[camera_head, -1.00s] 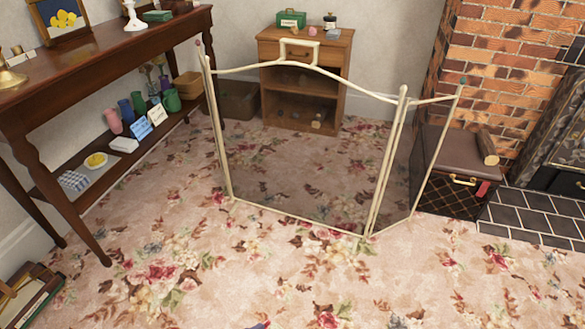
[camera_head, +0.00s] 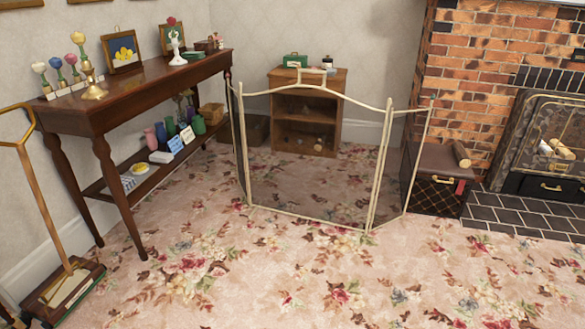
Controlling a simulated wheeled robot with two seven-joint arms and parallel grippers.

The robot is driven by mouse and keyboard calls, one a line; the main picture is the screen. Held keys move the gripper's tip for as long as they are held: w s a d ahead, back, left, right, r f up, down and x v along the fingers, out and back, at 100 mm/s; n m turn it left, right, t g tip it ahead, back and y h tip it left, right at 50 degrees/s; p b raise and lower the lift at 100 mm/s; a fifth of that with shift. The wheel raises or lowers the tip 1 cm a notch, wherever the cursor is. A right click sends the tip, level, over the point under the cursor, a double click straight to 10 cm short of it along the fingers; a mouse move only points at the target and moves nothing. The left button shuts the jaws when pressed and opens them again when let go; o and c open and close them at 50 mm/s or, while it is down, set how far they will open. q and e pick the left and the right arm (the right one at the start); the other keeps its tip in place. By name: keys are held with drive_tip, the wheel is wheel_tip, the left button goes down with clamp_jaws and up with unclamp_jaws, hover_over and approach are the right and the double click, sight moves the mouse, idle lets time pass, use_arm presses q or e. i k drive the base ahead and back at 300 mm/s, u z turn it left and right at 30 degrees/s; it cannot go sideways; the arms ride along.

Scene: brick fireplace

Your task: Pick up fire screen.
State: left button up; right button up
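The fire screen (camera_head: 312,216) stands upright and unfolded on the floral carpet in the middle of the head view. It has a cream metal frame, dark see-through mesh and a raised handle (camera_head: 312,68) at the top centre of its wide middle panel. Narrow side panels angle off at its left and right. Neither of my grippers shows in the view, and nothing is seen touching the screen.
A dark wooden console table (camera_head: 150,87) with ornaments stands at the left. A small wooden cabinet (camera_head: 330,103) is behind the screen. A dark chest (camera_head: 438,165) and the brick fireplace (camera_head: 465,80) are at the right. The carpet (camera_head: 330,285) in front is clear.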

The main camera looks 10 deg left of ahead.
sight(313, 152)
drive_tip(key=u, duration=0.85)
drive_tip(key=i, duration=2)
drive_tip(key=z, duration=0.5)
